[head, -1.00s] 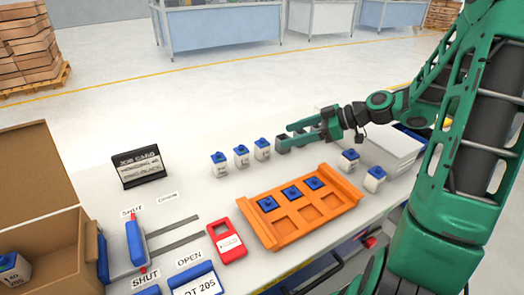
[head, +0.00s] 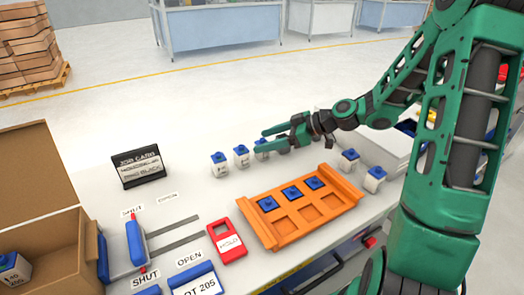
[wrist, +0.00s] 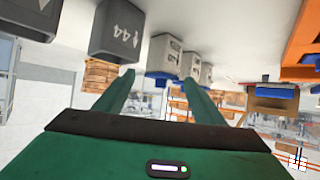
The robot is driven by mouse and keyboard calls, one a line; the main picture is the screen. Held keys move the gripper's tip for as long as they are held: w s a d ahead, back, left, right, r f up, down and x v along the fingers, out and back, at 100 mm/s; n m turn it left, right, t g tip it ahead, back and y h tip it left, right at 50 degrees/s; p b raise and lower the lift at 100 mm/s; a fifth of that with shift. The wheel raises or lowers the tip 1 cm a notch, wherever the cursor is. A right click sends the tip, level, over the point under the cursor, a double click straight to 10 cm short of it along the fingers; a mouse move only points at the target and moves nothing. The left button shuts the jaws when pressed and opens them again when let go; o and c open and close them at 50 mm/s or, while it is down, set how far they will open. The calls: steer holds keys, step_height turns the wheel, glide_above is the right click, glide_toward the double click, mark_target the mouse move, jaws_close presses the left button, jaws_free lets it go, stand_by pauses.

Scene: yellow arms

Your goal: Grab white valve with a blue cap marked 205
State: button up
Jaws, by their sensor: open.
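Three white valves with blue caps stand in a row on the table: left (head: 220,167), middle (head: 241,159) and right (head: 261,146). Their marks are too small to read. My gripper (head: 263,141) is open and empty, its fingers level, with the tips by the right valve, which it partly hides. In the wrist view, the picture is upside down; my gripper (wrist: 162,85) points toward the near white valve (wrist: 164,57), with others behind it. I cannot tell whether it touches.
A dark grey block (wrist: 117,35) marked 44 is close beside my gripper. The orange tray (head: 283,235) holds several blue-capped pieces. A red tag (head: 227,241), a job card (head: 139,168), a "LOT 205" bin (head: 195,287) and a cardboard box (head: 60,255) lie left.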

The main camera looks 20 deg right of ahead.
steer(key=shift+c, duration=0.7)
steer(key=c, duration=1)
